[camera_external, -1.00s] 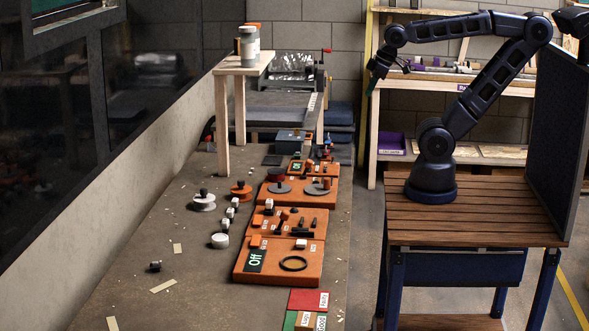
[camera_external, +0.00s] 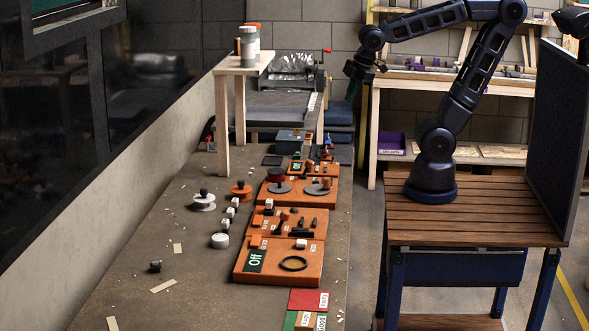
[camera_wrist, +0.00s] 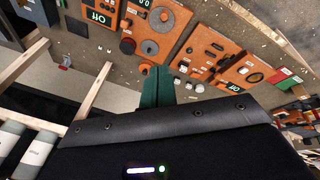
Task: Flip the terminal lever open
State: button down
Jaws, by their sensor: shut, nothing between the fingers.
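Several orange panels stand in a row on the bench. The second-nearest panel (camera_external: 262,238) carries small dark levers (camera_external: 302,223); it also shows in the wrist view (camera_wrist: 232,62). The nearest panel (camera_external: 272,275) has a dark "Off" display (camera_external: 255,261) and a black ring (camera_external: 293,263). The far panel (camera_wrist: 113,8) also has an "Off" display (camera_wrist: 99,17). I cannot tell which lever is the terminal lever. My gripper (camera_external: 351,96) hangs in the air beyond and right of the panels, touching nothing. Its green fingers (camera_wrist: 157,88) are shut and empty.
A panel with grey discs (camera_external: 327,200) lies between the lever panel and the far one. A wooden stand (camera_external: 224,125) with jars rises at the back left. Loose knobs and white pieces lie left of the panels. A wooden shelf (camera_external: 470,78) stands behind my arm.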

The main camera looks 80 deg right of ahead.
aim_at(282, 222)
jog(key=w+a+f+n+g, duration=0.1)
jog(key=w+a+f+n, duration=0.2)
jog(key=a+f+n, duration=0.3)
jog(key=w+a+f+n+g, duration=0.1)
jog(key=w+a+f+n, duration=0.3)
jog(key=a+n, duration=0.9)
jog(key=w+a+f+n+g, duration=0.1)
jog(key=w+a+f+n, duration=0.3)
jog(key=a+f+n, duration=0.5)
jog(key=a+f, duration=0.1)
jog(key=a, duration=0.2)
jog(key=shift+a+n, duration=0.15)
jog(key=shift+n, duration=0.15)
jog(key=shift+w+f, duration=0.1)
jog(key=f, duration=0.9)
jog(key=shift+w+f, duration=0.2)
jog(key=shift+f, duration=0.2)
jog(key=shift+w+r, duration=0.2)
jog(key=shift+w, duration=0.35)
jog(key=shift+w+r, duration=0.15)
jog(key=shift+w, duration=0.35)
jog(key=shift+w+r, duration=0.35)
jog(key=shift+w, duration=0.55)
jog(key=shift+w+g, duration=0.1)
jog(key=shift+g, duration=0.2)
